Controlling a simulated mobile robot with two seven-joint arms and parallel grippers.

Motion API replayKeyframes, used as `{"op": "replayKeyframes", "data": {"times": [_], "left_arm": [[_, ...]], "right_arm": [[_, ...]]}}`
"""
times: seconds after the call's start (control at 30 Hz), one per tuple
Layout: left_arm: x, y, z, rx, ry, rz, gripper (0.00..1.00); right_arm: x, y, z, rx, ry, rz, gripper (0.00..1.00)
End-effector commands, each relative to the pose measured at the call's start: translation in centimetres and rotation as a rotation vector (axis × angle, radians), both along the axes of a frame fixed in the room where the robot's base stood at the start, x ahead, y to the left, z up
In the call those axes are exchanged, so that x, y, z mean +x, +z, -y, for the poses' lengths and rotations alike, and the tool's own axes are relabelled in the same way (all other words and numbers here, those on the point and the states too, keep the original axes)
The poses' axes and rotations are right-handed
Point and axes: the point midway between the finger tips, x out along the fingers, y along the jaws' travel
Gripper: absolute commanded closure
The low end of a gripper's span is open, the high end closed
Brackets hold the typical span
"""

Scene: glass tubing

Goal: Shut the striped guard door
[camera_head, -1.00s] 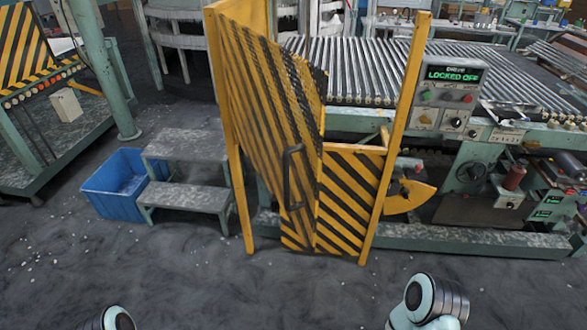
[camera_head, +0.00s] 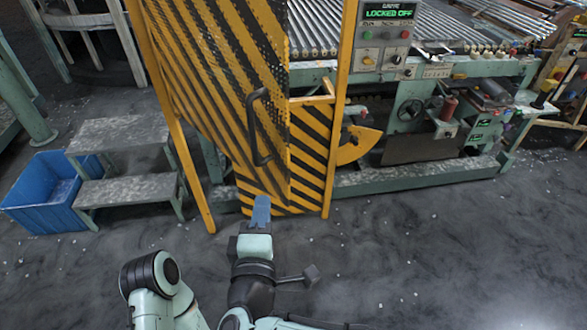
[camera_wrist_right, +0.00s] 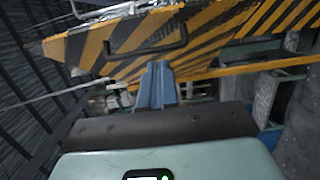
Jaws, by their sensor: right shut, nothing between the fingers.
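The guard door (camera_head: 215,75) is a tall panel with yellow and black stripes, set in a yellow frame. It stands ajar, its handle-side edge apart from the right post (camera_head: 342,110). A dark handle (camera_head: 257,125) is on its face; it also shows in the right wrist view (camera_wrist_right: 150,50). A lower striped panel (camera_head: 311,150) shows to the right of the door. My right gripper (camera_head: 262,207), with blue fingers, is shut and empty, below the handle in the head view. Its fingers (camera_wrist_right: 157,72) point toward the door in the wrist view. Contact is unclear. My left gripper is not in view.
Grey steps (camera_head: 125,190) and a blue bin (camera_head: 45,200) stand left of the frame. A roller conveyor with a control box (camera_head: 386,25) reading LOCKED OFF lies behind and right. The floor at the right front is clear.

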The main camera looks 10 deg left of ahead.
Motion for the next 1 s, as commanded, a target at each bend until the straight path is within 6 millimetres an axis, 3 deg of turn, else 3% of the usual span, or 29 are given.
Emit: {"op": "replayKeyframes", "data": {"times": [0.17, 0.6, 0.73, 1.0], "left_arm": [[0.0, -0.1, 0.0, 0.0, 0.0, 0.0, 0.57], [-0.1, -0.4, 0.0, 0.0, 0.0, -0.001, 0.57], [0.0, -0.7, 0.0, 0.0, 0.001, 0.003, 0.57], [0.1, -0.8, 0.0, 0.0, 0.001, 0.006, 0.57]], "right_arm": [[1.4, 0.2, -0.1, -0.01, -0.006, 0.004, 1.0], [10.3, 0.1, -0.8, -0.011, -0.005, 0.003, 1.0], [11.7, 0.1, 0.6, -0.009, -0.004, 0.004, 1.0], [12.9, 0.2, 1.5, -0.01, 0.0, 0.004, 1.0]]}}
